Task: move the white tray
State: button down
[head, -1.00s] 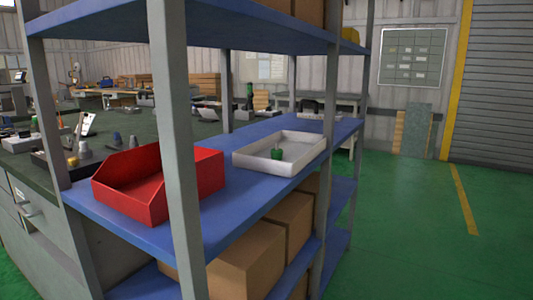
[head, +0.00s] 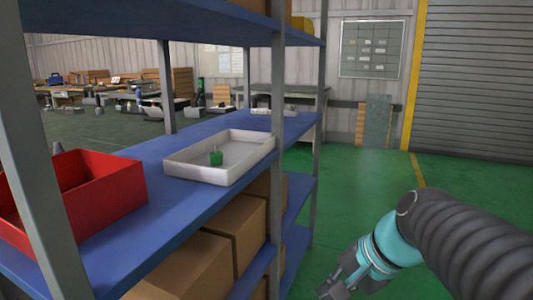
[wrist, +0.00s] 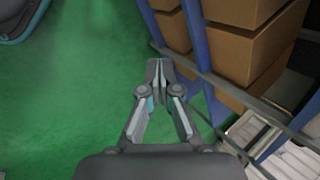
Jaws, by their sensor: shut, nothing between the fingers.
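The white tray (head: 190,171) lies on the blue shelf in the head view, right of the red bin.
The red bin (head: 110,200) stands on the blue shelf (head: 140,222) at left. A grey shelf post (head: 278,90) rises by the tray's front right. Cardboard boxes (head: 235,230) fill the level below; they also show in the wrist view (wrist: 235,40). Green floor (head: 345,185) to the right is clear.

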jog(key=w+a+r+m+y, duration=0.3)
jog(key=w+r+m, duration=0.1)
jog(key=w, duration=0.3)
jog(key=m+t+y, duration=0.2)
jog(key=m+y, duration=0.7)
jog(key=m, duration=0.1)
send_near(258, 151)
jog(key=x, duration=0.7)
jog(key=shift+a, duration=0.1)
